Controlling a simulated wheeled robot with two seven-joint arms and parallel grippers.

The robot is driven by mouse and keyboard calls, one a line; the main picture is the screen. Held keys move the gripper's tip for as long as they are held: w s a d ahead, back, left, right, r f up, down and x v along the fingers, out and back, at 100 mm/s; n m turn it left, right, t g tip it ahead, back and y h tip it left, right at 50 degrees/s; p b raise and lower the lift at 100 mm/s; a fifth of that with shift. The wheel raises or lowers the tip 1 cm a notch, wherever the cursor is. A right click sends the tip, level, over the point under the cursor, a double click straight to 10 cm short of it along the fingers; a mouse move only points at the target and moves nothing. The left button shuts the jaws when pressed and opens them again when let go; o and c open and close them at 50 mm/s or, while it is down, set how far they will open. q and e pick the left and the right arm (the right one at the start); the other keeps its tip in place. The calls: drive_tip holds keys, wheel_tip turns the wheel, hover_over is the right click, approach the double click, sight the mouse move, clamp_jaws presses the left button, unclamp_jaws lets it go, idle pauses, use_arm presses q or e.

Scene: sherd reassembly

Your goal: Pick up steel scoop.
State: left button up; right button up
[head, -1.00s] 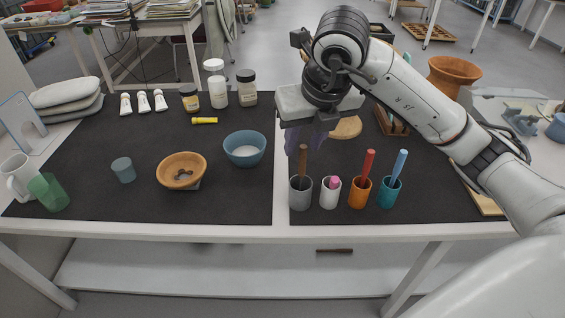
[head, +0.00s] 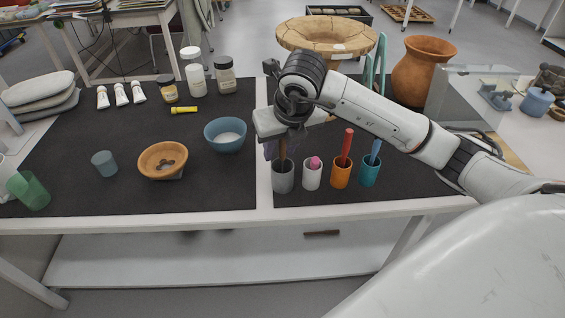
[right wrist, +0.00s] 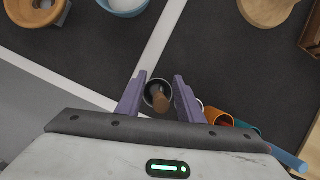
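A brown handle (head: 283,149) stands upright in a grey cup (head: 283,178) near the front of the right-hand mat. It may be the steel scoop's handle; whatever is at its lower end is hidden inside the cup. My right gripper (head: 277,150) is just above the cup, at the handle. In the right wrist view its two purple fingers (right wrist: 160,77) are apart, with the brown handle (right wrist: 160,101) between them and a gap on each side. The right gripper is open and holds nothing. My left gripper is not in view.
Right of the grey cup stand a white cup (head: 312,177) with a pink-tipped item, an orange cup (head: 341,176) with a red handle and a teal cup (head: 370,174) with a blue handle. A blue bowl (head: 225,136) and a terracotta bowl (head: 162,157) sit to the left.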

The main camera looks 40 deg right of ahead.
clamp_jaws()
wheel_tip(320, 180, up, 10)
idle(0.6)
